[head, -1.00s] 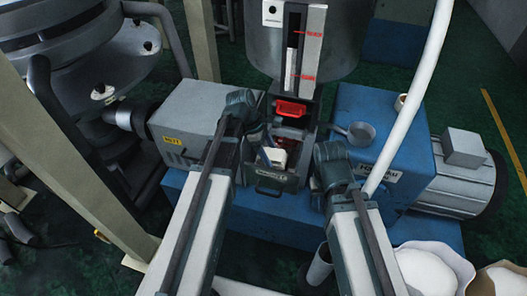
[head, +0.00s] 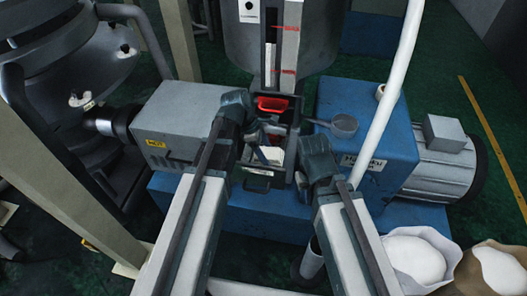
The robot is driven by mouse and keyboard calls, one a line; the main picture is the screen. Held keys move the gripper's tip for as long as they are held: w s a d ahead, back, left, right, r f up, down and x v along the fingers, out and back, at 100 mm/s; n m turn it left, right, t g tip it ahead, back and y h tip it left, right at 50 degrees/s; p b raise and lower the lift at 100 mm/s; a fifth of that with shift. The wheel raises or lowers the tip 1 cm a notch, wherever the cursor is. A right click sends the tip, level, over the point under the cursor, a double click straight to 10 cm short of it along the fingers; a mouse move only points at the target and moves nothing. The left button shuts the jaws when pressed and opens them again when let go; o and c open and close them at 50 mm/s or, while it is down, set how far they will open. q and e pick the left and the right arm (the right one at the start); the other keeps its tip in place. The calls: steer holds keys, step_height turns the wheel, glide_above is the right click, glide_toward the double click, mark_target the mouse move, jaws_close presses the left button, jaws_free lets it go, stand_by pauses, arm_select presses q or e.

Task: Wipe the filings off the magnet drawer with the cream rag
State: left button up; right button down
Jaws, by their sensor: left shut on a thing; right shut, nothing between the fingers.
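The magnet drawer (head: 257,185) is a dark, open-topped tray with a small label on its front, pulled out at the foot of the grey housing. My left gripper (head: 262,146) is over the drawer and shut on the cream rag (head: 268,154), a small pale patch inside the drawer's outline. I cannot tell whether the rag touches the drawer's surface. Filings cannot be made out at this size. My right gripper (head: 300,180) is shut and empty, just right of the drawer; its fingers are mostly hidden behind its wrist.
A red tray (head: 272,104) sits in the housing above the drawer. A white hose (head: 398,85) crosses on the right. Open sacks (head: 412,258) stand lower right.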

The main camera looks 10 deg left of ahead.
mark_target(278, 150)
arm_select(q)
steer(key=shift+d, duration=1.95)
steer(key=shift+w, duration=0.95)
steer(key=shift+a, duration=0.2)
steer(key=shift+w+a, duration=0.1)
steer(key=shift+a, duration=1.7)
steer(key=shift+a+r, duration=0.1)
steer(key=shift+a, duration=1.75)
